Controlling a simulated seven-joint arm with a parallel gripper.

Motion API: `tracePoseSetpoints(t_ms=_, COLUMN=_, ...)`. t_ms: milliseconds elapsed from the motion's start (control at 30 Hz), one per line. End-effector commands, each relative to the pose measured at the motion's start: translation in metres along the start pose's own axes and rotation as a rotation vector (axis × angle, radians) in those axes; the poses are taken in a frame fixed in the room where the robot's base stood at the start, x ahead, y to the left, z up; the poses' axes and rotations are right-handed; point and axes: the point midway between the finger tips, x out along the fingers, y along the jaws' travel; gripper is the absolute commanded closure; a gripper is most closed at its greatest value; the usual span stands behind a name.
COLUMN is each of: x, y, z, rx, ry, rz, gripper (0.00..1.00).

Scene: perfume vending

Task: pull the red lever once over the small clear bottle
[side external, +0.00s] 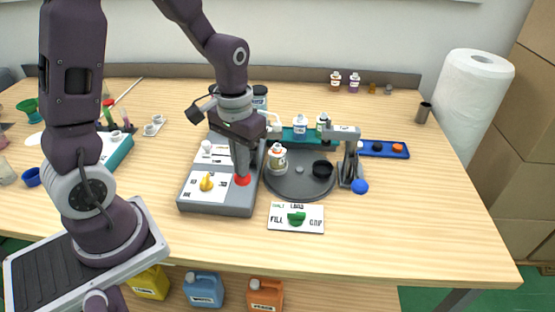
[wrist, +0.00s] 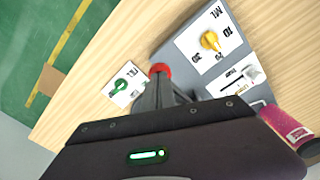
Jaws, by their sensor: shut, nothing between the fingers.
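A red round knob (side external: 242,180) sits at the front right of the grey dispenser box (side external: 215,208); I cannot tell if it is the lever's end. My gripper (side external: 242,172) points down, shut and empty, with its tips at or just above the red knob; contact is unclear. In the wrist view the red knob (wrist: 160,69) shows just beyond the fingertips (wrist: 162,82). A dark round turntable (side external: 300,190) stands right of the box. I cannot pick out a small clear bottle for certain.
A yellow dial (side external: 207,183) is on the box. A silver press (side external: 347,160) with a blue ball (side external: 360,186) stands right of the turntable. A white card with a green pointer (side external: 296,217) lies in front. The table's front right is clear.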

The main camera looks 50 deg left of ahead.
Motion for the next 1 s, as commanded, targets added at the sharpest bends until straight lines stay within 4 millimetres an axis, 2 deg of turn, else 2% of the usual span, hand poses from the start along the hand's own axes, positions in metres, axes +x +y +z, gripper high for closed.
tracePoseSetpoints(t_ms=1000, x=0.041, y=0.000, z=0.001, rx=0.000, ry=-0.001, rz=0.000, gripper=1.00)
